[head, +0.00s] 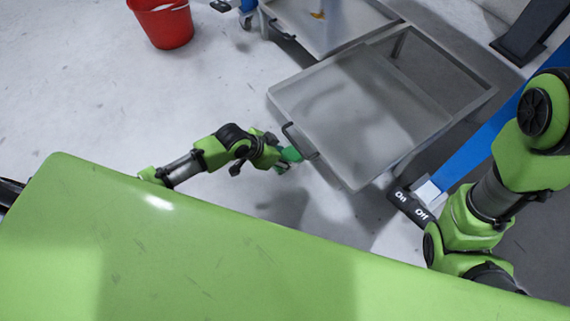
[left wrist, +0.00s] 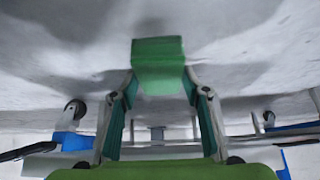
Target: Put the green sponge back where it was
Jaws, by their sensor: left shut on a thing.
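The green sponge (left wrist: 158,66) is a small block between the two fingers of my left gripper (left wrist: 158,88) in the left wrist view. In the head view the left gripper (head: 280,151) is shut on the sponge (head: 291,155), just left of the grey tray's handle. The sponge is small there and partly hidden by the gripper. I cannot tell whether it touches the handle. My right arm shows at the right of the head view, but its gripper is not in view.
A grey tray (head: 361,166) with a dark handle (head: 299,141) sits on a cart at centre right. Another tray (head: 335,42) with a small orange-brown thing (head: 317,15) is behind it. A red bucket (head: 163,24) stands on open floor at the upper left. An On/Off box (head: 410,207) is at right.

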